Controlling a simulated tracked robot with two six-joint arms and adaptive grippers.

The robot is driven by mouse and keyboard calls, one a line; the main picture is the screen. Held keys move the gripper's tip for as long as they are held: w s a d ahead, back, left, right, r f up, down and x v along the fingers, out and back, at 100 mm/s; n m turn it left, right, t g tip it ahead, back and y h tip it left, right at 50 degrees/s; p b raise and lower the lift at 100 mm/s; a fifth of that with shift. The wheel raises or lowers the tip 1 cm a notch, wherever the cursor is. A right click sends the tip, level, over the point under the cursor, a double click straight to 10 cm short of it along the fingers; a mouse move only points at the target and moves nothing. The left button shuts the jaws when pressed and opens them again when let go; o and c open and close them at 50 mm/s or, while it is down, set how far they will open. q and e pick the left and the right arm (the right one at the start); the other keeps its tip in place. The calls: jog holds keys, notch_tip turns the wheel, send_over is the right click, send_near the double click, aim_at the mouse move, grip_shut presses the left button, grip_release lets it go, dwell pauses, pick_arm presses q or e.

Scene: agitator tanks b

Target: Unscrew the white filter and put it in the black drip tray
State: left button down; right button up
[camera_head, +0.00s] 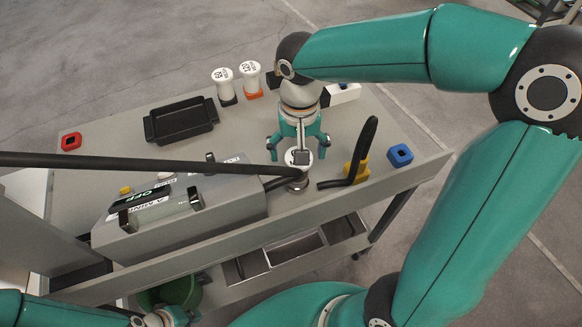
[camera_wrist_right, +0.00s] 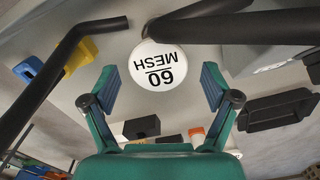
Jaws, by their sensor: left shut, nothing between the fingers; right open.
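The white filter (camera_head: 298,157) stands upright in the rig near the table's front edge. Its round top reads "60 MESH" in the right wrist view (camera_wrist_right: 158,68). My right gripper (camera_head: 298,150) is open above it, with a finger on either side; I cannot tell if they touch it. The right wrist view shows the same open fingers (camera_wrist_right: 155,88). The black drip tray (camera_head: 181,119) lies empty on the table to the left; it also shows in the right wrist view (camera_wrist_right: 276,110). My left gripper (camera_head: 172,316) shows only in part at the bottom edge, apart from everything on the table.
Two white canisters (camera_head: 223,82) stand behind the tray's right side. A grey control box (camera_head: 180,205) reading "OFF" is front left. A black pipe (camera_head: 140,163) crosses to the filter. A black handle (camera_head: 366,150), yellow block (camera_head: 356,172) and blue block (camera_head: 399,155) are right.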

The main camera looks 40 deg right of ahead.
dwell(0.3)
jog(key=shift+f+b, duration=1.05)
jog(key=shift+f, duration=0.2)
jog(key=shift+c, duration=0.7)
grip_shut()
jog(key=n+p, duration=0.1)
jog(key=n, duration=0.5)
jog(key=shift+r+p, duration=0.15)
jog(key=shift+p, duration=0.25)
jog(key=n, duration=0.3)
jog(key=shift+p, duration=0.35)
jog(key=shift+n, duration=1.2)
